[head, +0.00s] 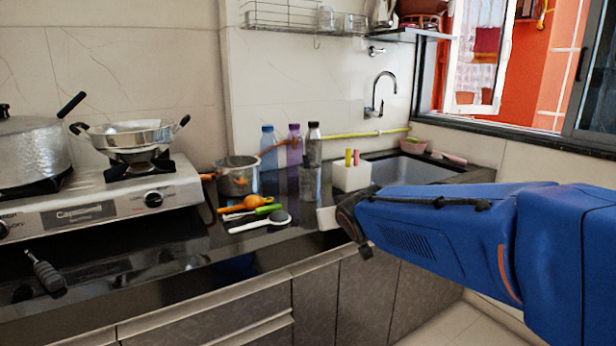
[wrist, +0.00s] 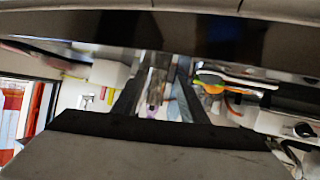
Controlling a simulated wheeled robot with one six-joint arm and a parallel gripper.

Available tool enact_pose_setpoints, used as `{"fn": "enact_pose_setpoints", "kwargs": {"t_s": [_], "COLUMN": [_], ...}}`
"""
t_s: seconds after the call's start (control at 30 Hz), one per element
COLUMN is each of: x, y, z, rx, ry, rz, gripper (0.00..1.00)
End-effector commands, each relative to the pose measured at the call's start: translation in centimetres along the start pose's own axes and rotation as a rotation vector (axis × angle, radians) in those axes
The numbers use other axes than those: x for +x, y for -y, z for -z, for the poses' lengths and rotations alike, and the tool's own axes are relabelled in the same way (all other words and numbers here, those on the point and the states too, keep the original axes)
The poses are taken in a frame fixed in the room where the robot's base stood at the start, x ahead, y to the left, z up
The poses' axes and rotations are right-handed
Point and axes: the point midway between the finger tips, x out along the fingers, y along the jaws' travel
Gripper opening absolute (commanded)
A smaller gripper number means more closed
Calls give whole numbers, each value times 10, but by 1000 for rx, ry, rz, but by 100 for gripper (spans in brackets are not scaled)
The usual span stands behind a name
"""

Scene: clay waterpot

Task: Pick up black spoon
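Several utensils lie together on the dark counter in the head view. The one nearest the front edge is a spoon (head: 279,217) with a round dark head with a pale rim and a pale handle; it best fits the black spoon, though its colour is not clear. An orange spoon and a green-handled utensil lie just behind it. My gripper (head: 355,218) is to the right of the utensils, apart from them. In the wrist view, my gripper (wrist: 160,68) has its two dark fingers apart with nothing held between them; the utensils (wrist: 232,84) lie to their right.
A steel pot (head: 238,176), bottles (head: 294,148) and a white holder (head: 351,176) stand behind the utensils. A gas stove (head: 105,205) with pans is on the left. A sink (head: 415,170) is at the right. The counter's front edge is free near the utensils.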

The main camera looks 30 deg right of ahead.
Motion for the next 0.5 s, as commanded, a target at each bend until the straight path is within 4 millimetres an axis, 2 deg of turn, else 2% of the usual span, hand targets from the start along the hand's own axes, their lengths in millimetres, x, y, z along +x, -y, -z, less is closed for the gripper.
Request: {"fn": "enact_pose_setpoints", "kwargs": {"t_s": [0.03,0.23,0.4,0.5], "x": [14,54,78,86], "y": [-8,-28,-38,-41], "z": [14,71,102,112], "rx": [4,12,18,23], "ry": [-45,-248,-384,-438], "rz": [-3,50,142,198], "gripper": [39,39,39,39]}}
